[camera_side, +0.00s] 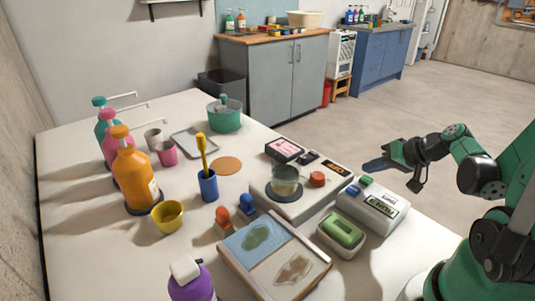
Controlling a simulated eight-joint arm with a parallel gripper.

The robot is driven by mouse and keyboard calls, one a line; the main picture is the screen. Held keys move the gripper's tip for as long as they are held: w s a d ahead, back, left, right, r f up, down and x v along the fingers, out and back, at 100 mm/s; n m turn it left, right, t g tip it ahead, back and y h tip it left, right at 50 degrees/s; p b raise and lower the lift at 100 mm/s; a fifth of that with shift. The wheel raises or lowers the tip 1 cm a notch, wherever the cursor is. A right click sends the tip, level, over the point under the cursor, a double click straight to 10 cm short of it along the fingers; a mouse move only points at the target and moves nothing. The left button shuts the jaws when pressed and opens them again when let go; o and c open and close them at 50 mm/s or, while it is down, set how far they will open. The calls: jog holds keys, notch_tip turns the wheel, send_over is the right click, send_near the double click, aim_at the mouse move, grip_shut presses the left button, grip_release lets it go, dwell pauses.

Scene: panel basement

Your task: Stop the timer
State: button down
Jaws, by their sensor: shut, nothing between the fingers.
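The timer appears to be the white box (372,208) at the right side of the table. It has a dark-framed display (381,219) on its front, too small to read surely. A blue button (352,190) and a green button (366,181) sit on its top. My gripper (368,166) is shut and empty, with its fingers pointing left. In the picture it is above and slightly right of the buttons, apart from them.
A green block in a white dish (326,247) stands left of the white box. A picture board (228,265) lies in front. Bottles (133,172) and cups crowd the left.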

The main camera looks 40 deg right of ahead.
aim_at(370, 181)
jog(key=shift+f, duration=0.15)
jog(key=shift+f, duration=0.25)
dwell(0.5)
jog(key=shift+r, duration=0.4)
jog(key=shift+r, duration=2.5)
